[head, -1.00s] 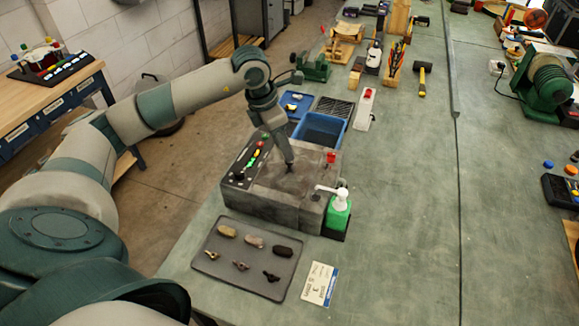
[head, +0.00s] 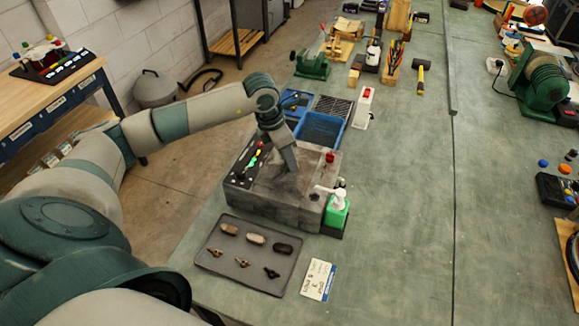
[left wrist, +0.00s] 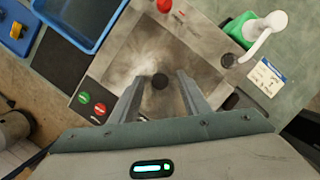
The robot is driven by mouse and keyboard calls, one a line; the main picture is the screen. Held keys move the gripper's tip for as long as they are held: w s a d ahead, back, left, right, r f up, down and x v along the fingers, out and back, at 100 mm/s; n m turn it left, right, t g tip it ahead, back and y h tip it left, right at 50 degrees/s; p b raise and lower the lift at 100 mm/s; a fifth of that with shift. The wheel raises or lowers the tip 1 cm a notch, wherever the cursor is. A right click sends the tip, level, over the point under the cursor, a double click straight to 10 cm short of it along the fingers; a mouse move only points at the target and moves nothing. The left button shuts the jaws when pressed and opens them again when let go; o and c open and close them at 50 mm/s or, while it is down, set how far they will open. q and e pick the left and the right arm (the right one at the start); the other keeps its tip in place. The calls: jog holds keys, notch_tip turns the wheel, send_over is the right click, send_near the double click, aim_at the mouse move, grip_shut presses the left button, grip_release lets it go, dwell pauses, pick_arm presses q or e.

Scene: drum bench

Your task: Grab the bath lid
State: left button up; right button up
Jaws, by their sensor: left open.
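The bath lid (head: 297,188) is the flat grey metal top of the boxy machine, with worn, smudged patches. My left gripper (head: 287,166) points down over the lid. Nothing is held. I cannot tell how far the fingertips are above the lid. My right gripper is not in view.
A green bottle with a white pump (head: 337,211) stands at the lid's right corner. A red knob (head: 330,157) is at the back right. A blue basin (head: 322,128) sits behind the machine. A grey tray (head: 214,257) with small parts lies in front.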

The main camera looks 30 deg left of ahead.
pick_arm(q)
jog(key=shift+c, duration=0.4)
grip_shut()
jog(key=shift+w+r, duration=0.1)
jog(key=shift+r, duration=0.05)
jog(key=shift+r+b, duration=0.55)
jog(key=shift+b, duration=0.05)
notch_tip(320, 180, up, 2)
jog(key=shift+r+b, duration=0.1)
jog(key=shift+b, duration=0.7)
jog(key=s+d+r+b, duration=0.4)
jog(key=d+r, duration=0.3)
jog(key=d, duration=0.3)
jog(key=shift+s+d+r, duration=0.2)
jog(key=shift+d+r, duration=0.05)
jog(key=shift+d, duration=0.15)
